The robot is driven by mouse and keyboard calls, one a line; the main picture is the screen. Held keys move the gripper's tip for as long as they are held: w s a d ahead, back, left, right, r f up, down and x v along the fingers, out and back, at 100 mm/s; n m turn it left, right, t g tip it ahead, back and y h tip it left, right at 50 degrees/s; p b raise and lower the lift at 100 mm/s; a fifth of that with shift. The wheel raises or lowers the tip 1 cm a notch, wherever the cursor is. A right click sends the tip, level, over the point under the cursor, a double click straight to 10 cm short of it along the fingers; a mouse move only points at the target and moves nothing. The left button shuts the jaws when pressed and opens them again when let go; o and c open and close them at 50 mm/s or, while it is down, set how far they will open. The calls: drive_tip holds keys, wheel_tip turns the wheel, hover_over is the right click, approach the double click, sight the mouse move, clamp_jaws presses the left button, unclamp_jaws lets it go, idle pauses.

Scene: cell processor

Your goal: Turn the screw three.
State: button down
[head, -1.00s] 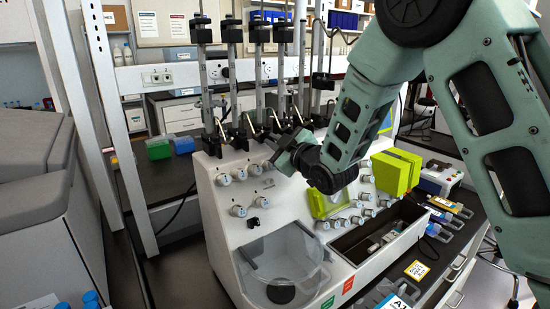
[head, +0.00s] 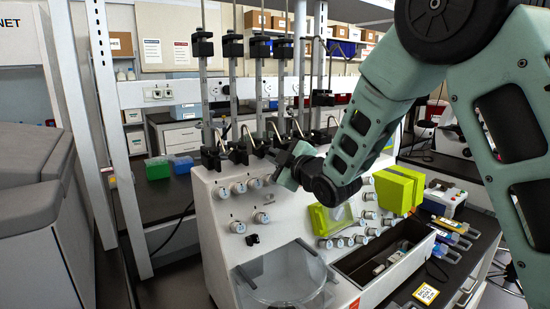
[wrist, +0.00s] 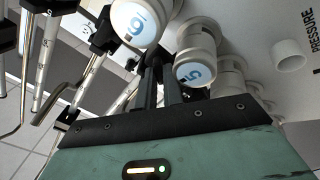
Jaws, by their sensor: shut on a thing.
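The white cell processor (head: 217,241) has a row of black clamps on upright rods along its top edge. One clamp (head: 240,153) shows left of my gripper. My gripper (head: 285,170) is at the top front edge, by the right end of the upper row of white knobs (head: 238,188). In the wrist view my gripper's two dark fingers (wrist: 156,64) are close together, shut on a small dark part between two round knobs. One labelled knob (wrist: 138,22) is left of the fingers and another (wrist: 195,68) is right of them. The held part is mostly hidden; I cannot read its number.
A clear round basin (head: 283,272) and a dark open trough (head: 400,238) are at the machine's front. Bright green blocks (head: 395,190) stand right of my arm. Metal rods (wrist: 52,50) hang close on the left in the wrist view.

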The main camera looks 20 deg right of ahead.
drive_tip(key=c, duration=1.5)
unclamp_jaws()
drive_tip(key=shift+s, duration=0.1)
drive_tip(key=b+v, duration=1.1)
drive_tip(key=v, duration=0.6)
drive_tip(key=shift+s, duration=0.1)
